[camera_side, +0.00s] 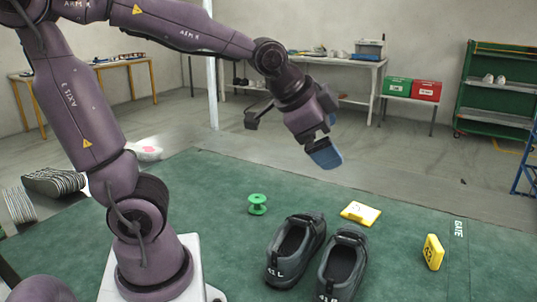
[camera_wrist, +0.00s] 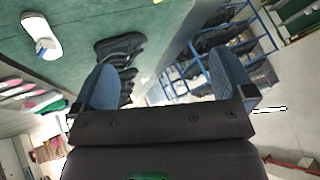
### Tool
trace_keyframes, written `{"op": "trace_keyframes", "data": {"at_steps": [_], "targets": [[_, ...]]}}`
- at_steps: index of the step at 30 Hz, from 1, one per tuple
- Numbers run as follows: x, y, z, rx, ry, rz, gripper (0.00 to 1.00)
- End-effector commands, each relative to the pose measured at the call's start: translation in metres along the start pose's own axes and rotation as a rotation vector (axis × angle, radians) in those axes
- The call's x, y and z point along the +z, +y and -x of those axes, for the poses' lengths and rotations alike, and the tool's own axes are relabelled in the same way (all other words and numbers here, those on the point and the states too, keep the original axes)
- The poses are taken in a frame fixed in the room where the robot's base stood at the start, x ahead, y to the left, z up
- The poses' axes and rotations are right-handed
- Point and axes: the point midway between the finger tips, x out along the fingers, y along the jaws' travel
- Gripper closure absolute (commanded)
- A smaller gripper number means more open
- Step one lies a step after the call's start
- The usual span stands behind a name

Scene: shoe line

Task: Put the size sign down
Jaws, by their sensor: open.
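Two yellow signs are on the green mat in the side view. One yellow sign (camera_side: 360,213) lies flat behind the dark shoes, and the other yellow sign (camera_side: 433,252) stands on edge farther right, near the GATE marking. I cannot read which is the size sign. My gripper (camera_side: 326,150) hangs in the air above and behind the mat, clear of both signs. In the wrist view its blue fingers (camera_wrist: 167,78) are spread apart with nothing held between them. Neither yellow sign can be made out in the wrist view.
A dark shoe pair, with left shoe (camera_side: 296,250) and right shoe (camera_side: 343,265), stands on the mat (camera_side: 205,205). A green spool (camera_side: 257,204) is left of them. A shelf table (camera_side: 340,61), green box (camera_side: 397,85) and red box (camera_side: 426,91) stand at the back.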

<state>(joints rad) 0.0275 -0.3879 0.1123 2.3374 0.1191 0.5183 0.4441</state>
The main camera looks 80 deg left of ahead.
Motion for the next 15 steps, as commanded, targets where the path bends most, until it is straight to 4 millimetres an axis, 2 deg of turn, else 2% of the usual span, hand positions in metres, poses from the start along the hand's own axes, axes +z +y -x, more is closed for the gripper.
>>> {"op": "trace_keyframes", "data": {"at_steps": [1, 6, 10, 15], "targets": [[0.013, 0.014, 0.019, 0.027, -0.017, 0.097, 0.0], [0.05, 0.053, 0.053, 0.094, -0.108, 0.347, 0.0], [0.064, 0.067, 0.063, 0.111, -0.149, 0.435, 0.0], [0.068, 0.07, 0.065, 0.114, -0.162, 0.458, 0.0]]}}
